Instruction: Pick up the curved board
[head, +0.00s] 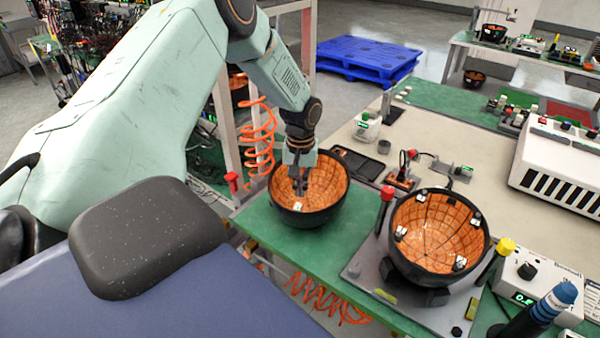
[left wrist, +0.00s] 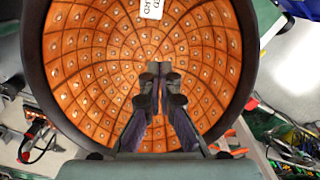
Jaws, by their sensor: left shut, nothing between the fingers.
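A bowl-shaped curved board (head: 328,182), black outside with an orange tiled inside, sits at the near left edge of the green bench. My left gripper (head: 299,187) points down into this bowl, shut and empty. In the left wrist view the same board (left wrist: 90,80) fills most of the picture, and the gripper (left wrist: 159,78) shows in front of its orange inside with the fingertips together. I cannot tell whether the fingertips touch the surface. A second, similar bowl (head: 438,232) stands on a grey fixture to the right, with several white clips on its inside. My right gripper is not in view.
The grey fixture plate (head: 372,262) carries red-topped and yellow-topped posts close to the second bowl. A white box with a green display (head: 537,290) stands at the right. Orange coiled hose (head: 260,140) hangs beside my left arm. A blue pallet (head: 368,57) lies behind.

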